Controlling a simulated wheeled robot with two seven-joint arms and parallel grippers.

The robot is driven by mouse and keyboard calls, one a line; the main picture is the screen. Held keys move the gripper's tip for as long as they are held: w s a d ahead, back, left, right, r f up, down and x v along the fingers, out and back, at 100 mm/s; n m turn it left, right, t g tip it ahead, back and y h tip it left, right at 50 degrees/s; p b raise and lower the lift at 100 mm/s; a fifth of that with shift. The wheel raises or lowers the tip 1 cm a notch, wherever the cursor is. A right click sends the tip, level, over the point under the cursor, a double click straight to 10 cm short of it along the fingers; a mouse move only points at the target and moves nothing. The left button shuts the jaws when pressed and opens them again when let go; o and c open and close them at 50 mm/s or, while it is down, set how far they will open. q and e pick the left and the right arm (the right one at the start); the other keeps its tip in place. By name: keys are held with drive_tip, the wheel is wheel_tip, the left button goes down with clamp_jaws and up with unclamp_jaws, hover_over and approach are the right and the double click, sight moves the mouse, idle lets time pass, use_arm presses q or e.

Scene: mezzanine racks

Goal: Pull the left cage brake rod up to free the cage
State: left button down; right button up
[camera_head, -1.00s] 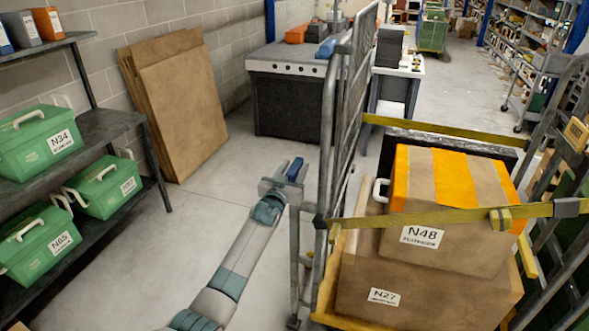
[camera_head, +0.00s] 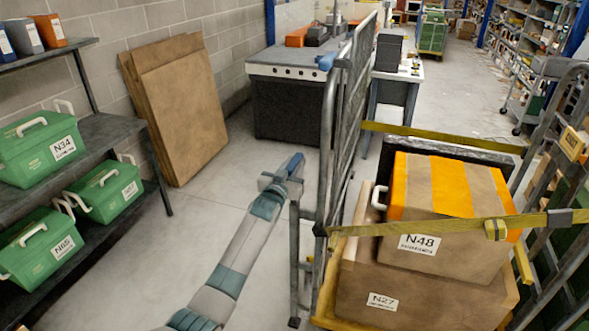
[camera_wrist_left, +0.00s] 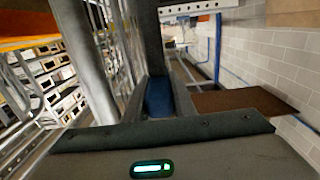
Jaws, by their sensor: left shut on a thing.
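The left cage (camera_head: 326,170) stands upright right of centre in the head view, with mesh sides and a yellow base edge. The brake rod (camera_head: 294,250) is a thin grey upright on the cage's near left side, with a dark foot close to the floor. My left gripper (camera_head: 288,172) is at the rod's top, shut on it and hiding the upper end. In the left wrist view a blue part (camera_wrist_left: 158,97) shows at the gripper, beside a grey cage post (camera_wrist_left: 85,60); the grip itself is hard to make out there. My right gripper is out of view.
The cage holds cartons N48 (camera_head: 440,258) and N27 (camera_head: 420,312) behind yellow straps (camera_head: 400,227). A shelf with green boxes (camera_head: 40,150) stands at left. Brown boards (camera_head: 185,110) lean on the wall. Floor between shelf and cage is clear apart from my arm.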

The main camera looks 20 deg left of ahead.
use_arm(q)
drive_tip(key=shift+w+r, duration=0.1)
drive_tip(key=shift+r, duration=0.55)
drive_tip(key=c, duration=1.5)
unclamp_jaws()
drive_tip(key=shift+f, duration=0.15)
drive_tip(key=shift+s+f, duration=0.2)
drive_tip(key=shift+s+a+r+b, duration=0.15)
drive_tip(key=shift+s+b, duration=1)
drive_tip(key=shift+s, duration=3.15)
drive_tip(key=shift+s+a+b, duration=0.15)
drive_tip(key=shift+s+b, duration=0.95)
drive_tip(key=shift+s, duration=3.2)
